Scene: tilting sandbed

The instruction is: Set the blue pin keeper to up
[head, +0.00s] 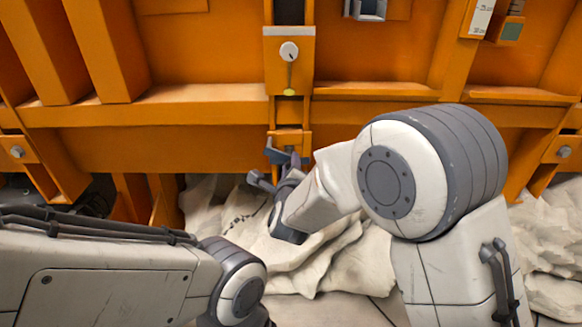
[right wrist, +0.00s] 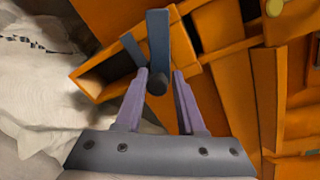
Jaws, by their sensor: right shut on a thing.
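The blue pin keeper (head: 272,152) is a small blue-grey piece on an orange bracket low on the orange frame. In the right wrist view, the keeper (right wrist: 158,40) is a flat bar with a dark round end between my fingers, and a shorter blue-grey piece stands beside it. My right gripper (head: 289,164) is at the keeper. In the right wrist view, the purple fingers of this gripper (right wrist: 160,88) are shut on the keeper's near end. The fingers partly hide the keeper in the head view. My left arm is at the lower left, with its gripper out of view.
A white round knob (head: 289,50) with a yellow-tipped lever is on the orange post above the keeper. Orange beams (head: 200,150) run across on both sides. Crumpled pale cloth-like material (head: 345,260) lies below. A grey bracket (head: 366,9) sticks out at the top.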

